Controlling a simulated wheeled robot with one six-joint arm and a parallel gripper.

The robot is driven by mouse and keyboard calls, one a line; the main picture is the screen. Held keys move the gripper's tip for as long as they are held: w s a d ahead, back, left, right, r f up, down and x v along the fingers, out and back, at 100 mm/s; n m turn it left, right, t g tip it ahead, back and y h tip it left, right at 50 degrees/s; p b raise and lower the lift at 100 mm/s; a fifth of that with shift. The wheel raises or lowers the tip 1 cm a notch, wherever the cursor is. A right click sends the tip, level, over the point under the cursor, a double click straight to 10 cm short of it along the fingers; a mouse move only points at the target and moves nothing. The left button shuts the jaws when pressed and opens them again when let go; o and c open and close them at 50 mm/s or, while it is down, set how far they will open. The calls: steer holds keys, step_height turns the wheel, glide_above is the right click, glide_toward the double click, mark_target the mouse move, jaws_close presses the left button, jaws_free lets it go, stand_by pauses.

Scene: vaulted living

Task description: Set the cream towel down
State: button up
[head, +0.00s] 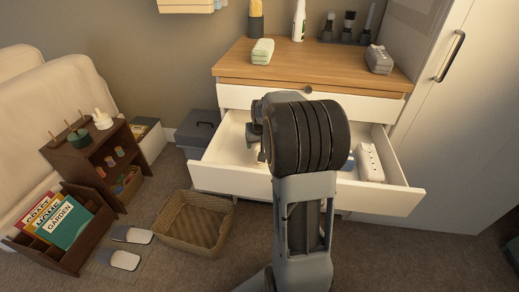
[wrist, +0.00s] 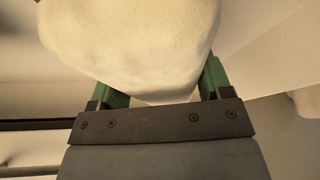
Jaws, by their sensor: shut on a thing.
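The cream towel (wrist: 130,40) fills the upper middle of the wrist view. It is a soft, rounded bundle with a rough surface. My gripper (wrist: 160,88) has one green finger on each side of the towel and is shut on it. In the head view my arm stands in front of the open white drawer (head: 222,178) of the dresser. The arm hides the gripper's fingertips and most of the towel there, so I cannot tell whether the towel touches the drawer.
The wooden dresser top (head: 315,72) holds a pale green folded cloth (head: 262,51), bottles and a grey object (head: 378,59). A white box-like item (head: 370,163) lies in the drawer's right part. A wicker basket (head: 195,222), slippers (head: 125,260) and a magazine rack (head: 35,245) are on the floor.

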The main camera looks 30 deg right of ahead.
steer(key=shift+f+b, duration=0.35)
steer(key=shift+f, duration=1.15)
steer(key=shift+f, duration=0.2)
steer(key=o, duration=1.1)
